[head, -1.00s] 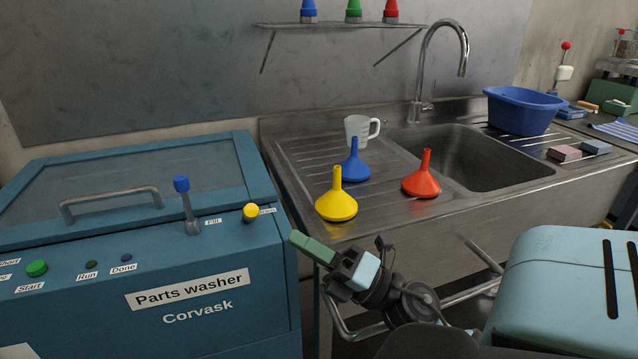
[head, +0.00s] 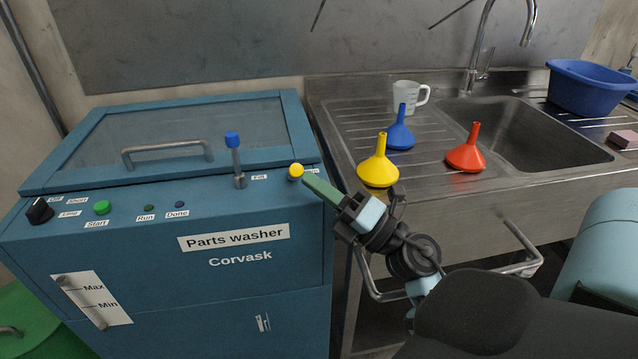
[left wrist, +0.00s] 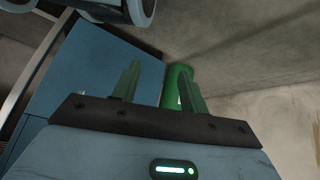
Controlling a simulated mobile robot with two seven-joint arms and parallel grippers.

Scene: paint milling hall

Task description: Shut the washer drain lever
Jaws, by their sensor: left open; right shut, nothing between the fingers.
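The parts washer (head: 130,245) is a blue cabinet on the left in the head view. A lever with a yellow knob (head: 296,171) sits at the right end of its top panel, its knob leaning out towards me; its label is mostly hidden now. A lever with a blue knob (head: 232,140) stands upright beside the label "Fill". My right gripper (head: 309,182) is shut and empty, its green fingertips just right of and below the yellow knob; I cannot tell whether they touch. My left gripper (left wrist: 158,85) shows only in the left wrist view, open and empty.
Right of the washer stands a steel sink (head: 345,115) with a yellow funnel (head: 378,168), a blue funnel (head: 400,135), a red funnel (head: 466,156) and a measuring jug (head: 406,97). The washer lid (head: 190,120) is closed. A green container (head: 30,320) stands at lower left.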

